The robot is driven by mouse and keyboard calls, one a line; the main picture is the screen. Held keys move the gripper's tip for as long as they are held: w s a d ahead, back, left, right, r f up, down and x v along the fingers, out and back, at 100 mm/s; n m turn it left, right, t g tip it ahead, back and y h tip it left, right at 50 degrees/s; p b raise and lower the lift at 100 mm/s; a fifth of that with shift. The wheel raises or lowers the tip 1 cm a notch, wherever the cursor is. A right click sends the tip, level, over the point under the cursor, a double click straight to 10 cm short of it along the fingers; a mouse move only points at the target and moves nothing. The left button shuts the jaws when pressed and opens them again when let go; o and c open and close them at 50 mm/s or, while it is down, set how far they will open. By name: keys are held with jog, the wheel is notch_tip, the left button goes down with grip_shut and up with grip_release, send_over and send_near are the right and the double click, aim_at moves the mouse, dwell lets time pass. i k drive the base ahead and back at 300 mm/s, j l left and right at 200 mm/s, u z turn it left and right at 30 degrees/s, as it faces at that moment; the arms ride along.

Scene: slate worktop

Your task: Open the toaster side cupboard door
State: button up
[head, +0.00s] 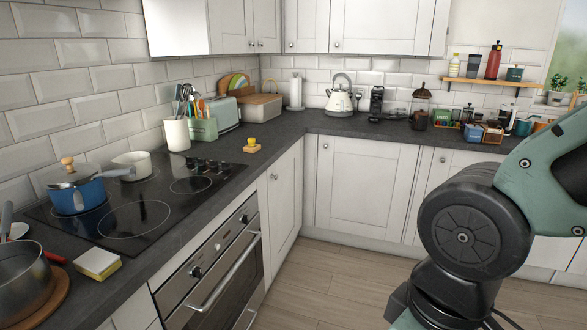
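A wider white cupboard door (358,187) on the back run also looks closed. My gripper is out of view. Only my arm links show at the right, apart from the cupboards in the picture.
The oven (220,272) with its bar handle is left of the door. The hob (133,213) holds a blue pot (76,195) and a white pan (132,164). Jars and boxes (483,130) stand at the back right. The wooden floor (325,285) in front is clear.

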aim_at(284, 177)
jog(key=i+z, duration=0.3)
jog(key=i, duration=0.85)
jog(key=i+u, duration=0.7)
jog(key=i+j+u, duration=0.15)
jog(key=u, duration=0.3)
jog(key=i+u, duration=0.4)
